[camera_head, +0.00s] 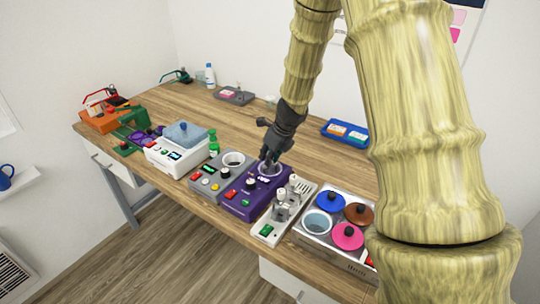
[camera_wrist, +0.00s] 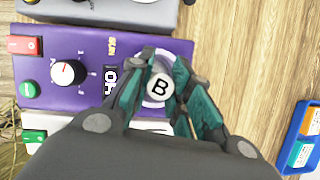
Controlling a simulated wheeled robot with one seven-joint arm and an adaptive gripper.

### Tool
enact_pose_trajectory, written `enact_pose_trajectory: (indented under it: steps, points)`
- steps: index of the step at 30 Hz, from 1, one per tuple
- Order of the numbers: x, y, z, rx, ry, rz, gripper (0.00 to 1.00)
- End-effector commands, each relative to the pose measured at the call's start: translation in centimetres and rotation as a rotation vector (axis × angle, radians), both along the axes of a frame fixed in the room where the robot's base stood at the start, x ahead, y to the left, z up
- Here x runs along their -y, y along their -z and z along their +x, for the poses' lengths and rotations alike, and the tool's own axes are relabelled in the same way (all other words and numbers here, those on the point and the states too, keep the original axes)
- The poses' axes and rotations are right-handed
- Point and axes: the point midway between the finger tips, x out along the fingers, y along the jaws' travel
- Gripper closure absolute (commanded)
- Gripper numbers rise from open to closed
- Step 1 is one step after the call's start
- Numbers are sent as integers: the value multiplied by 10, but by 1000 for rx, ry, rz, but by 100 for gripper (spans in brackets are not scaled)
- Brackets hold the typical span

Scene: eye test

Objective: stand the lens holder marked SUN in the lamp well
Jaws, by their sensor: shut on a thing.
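My gripper (camera_head: 270,163) points down over a round pale-rimmed well (camera_head: 277,171) at the back of the purple device (camera_head: 238,206). In the wrist view my gripper (camera_wrist: 161,72) is shut on a small piece with a round white top marked B (camera_wrist: 160,88). The piece is over or inside the ring of the well (camera_wrist: 150,58); its lower part is hidden, so I cannot tell whether it is seated. The purple device (camera_wrist: 80,55) also shows a dial, a display and small yellow lettering that I cannot read surely. I cannot make out a holder marked SUN.
A grey device (camera_head: 212,184) with a round well stands left of the purple one, and a light grey device (camera_head: 272,229) right of it. Farther right is a tray (camera_head: 340,255) with coloured round lids. A blue tray (camera_head: 345,133) lies behind.

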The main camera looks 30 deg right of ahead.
Motion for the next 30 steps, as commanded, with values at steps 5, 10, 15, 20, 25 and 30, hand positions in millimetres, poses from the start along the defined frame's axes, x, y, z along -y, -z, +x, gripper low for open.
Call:
enact_pose_trajectory:
  steps: [5,10,15,20,25,30]
  points:
    - [0,0,0,0,0,0,100]
    - [0,1,0,0,0,0,100]
    - [0,3,0,0,0,0,100]
    - [0,4,0,0,1,0,100]
    - [0,6,0,0,1,0,100]
    - [0,5,0,0,0,0,55]
